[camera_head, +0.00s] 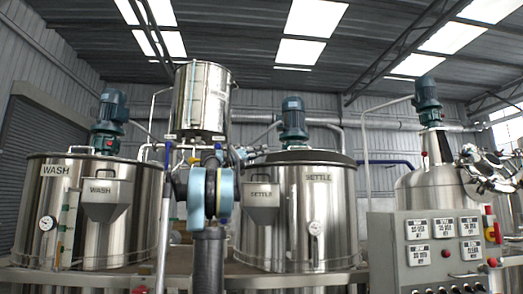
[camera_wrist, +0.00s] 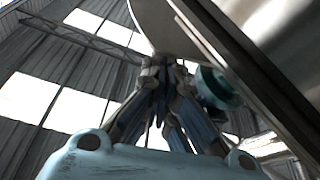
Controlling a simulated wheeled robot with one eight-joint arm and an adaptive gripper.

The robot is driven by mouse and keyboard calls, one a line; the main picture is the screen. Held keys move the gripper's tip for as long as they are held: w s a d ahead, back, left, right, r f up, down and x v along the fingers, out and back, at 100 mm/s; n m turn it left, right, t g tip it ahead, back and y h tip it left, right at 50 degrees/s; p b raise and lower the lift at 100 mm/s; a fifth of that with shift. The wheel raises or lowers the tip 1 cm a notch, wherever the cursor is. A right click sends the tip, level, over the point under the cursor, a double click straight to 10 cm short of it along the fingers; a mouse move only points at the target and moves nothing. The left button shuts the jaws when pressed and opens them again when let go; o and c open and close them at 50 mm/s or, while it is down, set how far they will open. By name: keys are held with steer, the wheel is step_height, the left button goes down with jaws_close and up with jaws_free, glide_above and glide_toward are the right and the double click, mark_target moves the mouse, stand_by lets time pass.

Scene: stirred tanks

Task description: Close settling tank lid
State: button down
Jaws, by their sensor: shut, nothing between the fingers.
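The settling tank (camera_head: 330,225) is a steel drum labelled SETTLE, right of centre in the head view. Its dark top (camera_head: 310,157) shows nearly edge-on, with a teal motor (camera_head: 293,118) above it. I cannot tell from this view how its lid stands. My gripper (camera_wrist: 158,66) is shut and empty in the wrist view, pointing upward. Just beyond its tips is a pale plate with a curved edge (camera_wrist: 168,25), perhaps the lid. Whether they touch is unclear. In the head view my arm hides the gripper.
A steel hopper (camera_head: 262,199) hangs on the settling tank's left front. The WASH tank (camera_head: 135,225) stands left, and a raised steel vessel (camera_head: 202,98) behind my arm. A control panel (camera_head: 430,250) stands front right. A large steel surface (camera_wrist: 245,60) is close right in the wrist view.

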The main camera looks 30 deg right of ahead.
steer(key=shift+s+a+f, duration=0.1)
steer(key=shift+s+f, duration=0.2)
steer(key=shift+f, duration=0.6)
